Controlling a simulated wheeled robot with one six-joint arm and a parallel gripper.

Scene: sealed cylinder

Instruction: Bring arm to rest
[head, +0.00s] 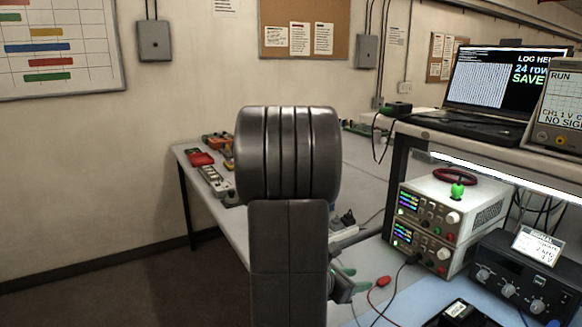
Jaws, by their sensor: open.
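My arm stands upright in the middle of the head view and hides much of the bench behind it. My gripper (354,279) shows only in part, low at the right side of the arm. Two green-tipped fingers seem to stick out to the right from a dark body, apart from each other. I see nothing held between them. The rest of the gripper is hidden behind my arm.
A bench (358,160) runs behind my arm, with a red meter (197,158) at its left. At right are stacked power supplies (470,205), a black signal unit (525,280), and a laptop (495,85) on a shelf. A red-tipped lead (383,281) lies near the gripper. Floor is clear at left.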

